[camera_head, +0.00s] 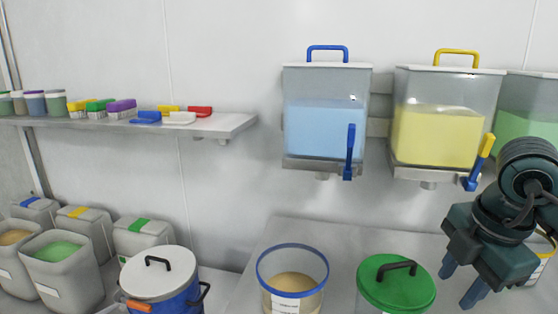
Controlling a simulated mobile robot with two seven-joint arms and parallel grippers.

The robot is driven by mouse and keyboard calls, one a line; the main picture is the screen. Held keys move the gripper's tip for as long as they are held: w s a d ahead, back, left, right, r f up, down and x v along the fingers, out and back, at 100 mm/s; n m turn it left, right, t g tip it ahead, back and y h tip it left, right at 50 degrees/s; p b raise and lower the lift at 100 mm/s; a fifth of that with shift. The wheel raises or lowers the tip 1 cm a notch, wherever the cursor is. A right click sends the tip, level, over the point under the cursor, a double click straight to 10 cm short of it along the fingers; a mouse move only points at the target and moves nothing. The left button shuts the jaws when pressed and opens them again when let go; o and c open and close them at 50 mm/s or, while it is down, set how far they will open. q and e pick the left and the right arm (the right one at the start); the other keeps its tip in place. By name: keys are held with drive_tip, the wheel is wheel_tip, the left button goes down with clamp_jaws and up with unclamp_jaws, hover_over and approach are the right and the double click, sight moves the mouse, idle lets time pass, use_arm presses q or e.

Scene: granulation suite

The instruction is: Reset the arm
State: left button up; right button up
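My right gripper (459,284) comes in from the right edge, pointing down over the right part of the worktop. Its two blue fingers are spread apart with nothing between them. It is right of the green-lidded container (396,288) and below the yellow dispenser (437,130). My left gripper is not in this view.
A blue dispenser (326,125) and a green one (528,118) hang on the wall. On the worktop (345,240) stands an open blue-rimmed bucket (291,280). A blue bucket with a white lid (160,275) stands left. A shelf (225,124) holds jars and scoops.

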drive_tip(key=s+a+f+n+g+y, duration=0.2)
drive_tip(key=a+n+y, duration=0.15)
drive_tip(key=a, duration=0.45)
drive_tip(key=s+a+f+n+g+y, duration=0.2)
drive_tip(key=a+n+y, duration=0.1)
drive_tip(key=a+y, duration=0.3)
drive_tip(key=a+r+m+t+y+p, duration=0.2)
drive_tip(key=a+r+m+t+y, duration=0.25)
drive_tip(key=a+y, duration=0.55)
drive_tip(key=w+d+f+m+t+h, duration=0.35)
drive_tip(key=f+m+t+h, duration=0.2)
drive_tip(key=m+t, duration=0.25)
drive_tip(key=w+d+f+m+t+h, duration=0.2)
drive_tip(key=d+f+m+t+h, duration=0.25)
drive_tip(key=f+m+t, duration=0.2)
drive_tip(key=s+d+f+m+g+h, duration=0.2)
drive_tip(key=s+f, duration=0.3)
drive_tip(key=f, duration=0.4)
drive_tip(key=s+d+f+m+g+h+p, duration=0.1)
drive_tip(key=s+f+g+h, duration=0.3)
drive_tip(key=f, duration=0.6)
drive_tip(key=shift+s+d+f+m+g, duration=0.15)
drive_tip(key=shift+s+d+m+g, duration=0.25)
drive_tip(key=shift+s+m, duration=0.6)
